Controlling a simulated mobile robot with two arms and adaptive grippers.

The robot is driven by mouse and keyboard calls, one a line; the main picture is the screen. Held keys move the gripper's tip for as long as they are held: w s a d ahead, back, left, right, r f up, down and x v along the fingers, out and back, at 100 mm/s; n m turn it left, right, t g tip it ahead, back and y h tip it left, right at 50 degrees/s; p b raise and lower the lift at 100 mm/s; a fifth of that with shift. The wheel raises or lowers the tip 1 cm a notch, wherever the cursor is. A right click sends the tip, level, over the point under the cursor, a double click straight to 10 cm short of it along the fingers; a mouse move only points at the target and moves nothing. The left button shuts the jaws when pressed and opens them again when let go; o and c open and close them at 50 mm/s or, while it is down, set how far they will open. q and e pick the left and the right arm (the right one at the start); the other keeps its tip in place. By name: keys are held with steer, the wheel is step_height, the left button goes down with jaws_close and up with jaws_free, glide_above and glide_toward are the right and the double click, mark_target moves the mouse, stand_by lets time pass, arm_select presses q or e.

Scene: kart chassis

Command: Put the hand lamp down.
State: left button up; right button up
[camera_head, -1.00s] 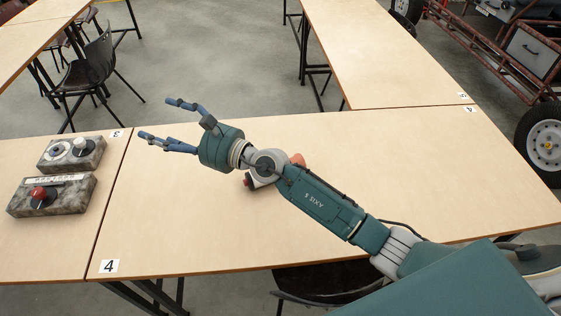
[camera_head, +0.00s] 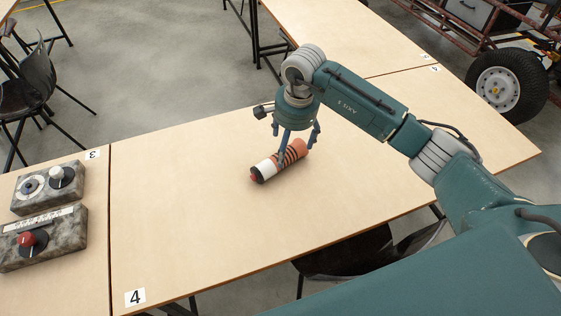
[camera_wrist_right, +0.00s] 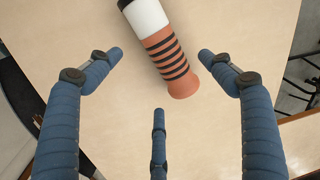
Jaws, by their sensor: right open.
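The hand lamp (camera_head: 266,169), an orange and white cylinder with black stripes and a dark, red-tipped end, lies on its side on table 4 (camera_head: 180,215). My right gripper (camera_head: 297,150) points down over its orange end, fingers spread. In the right wrist view the lamp (camera_wrist_right: 150,22) lies beyond and between the open blue fingers (camera_wrist_right: 160,75), with table showing between them and it; no finger visibly grips it. Its far end is cut off by the top edge there. My left gripper is not in view.
Two stone-textured control boxes stand on table 3 at the left, one with a white knob (camera_head: 62,176), one with a red knob (camera_head: 32,240). Table 4 is otherwise clear.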

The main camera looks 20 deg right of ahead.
mark_target(287, 158)
step_height(287, 158, down, 3)
steer(key=shift+w+a+f+b, duration=0.1)
steer(key=shift+w+f+b, duration=0.1)
steer(key=shift+b, duration=0.5)
steer(key=f+b, duration=0.1)
steer(key=f, duration=0.1)
steer(key=a+f+b, duration=0.1)
steer(key=f, duration=0.1)
steer(key=shift+w+f, duration=0.15)
steer(key=shift+w, duration=0.05)
steer(key=shift+w+f+b, duration=0.15)
steer(key=shift+f+b, duration=0.25)
steer(key=shift+f, duration=0.1)
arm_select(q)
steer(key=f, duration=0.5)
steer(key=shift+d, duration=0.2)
arm_select(e)
steer(key=shift+r, duration=0.1)
steer(key=c, duration=1.7)
arm_select(q)
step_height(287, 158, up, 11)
steer(key=p, duration=1.1)
arm_select(e)
step_height(287, 158, up, 20)
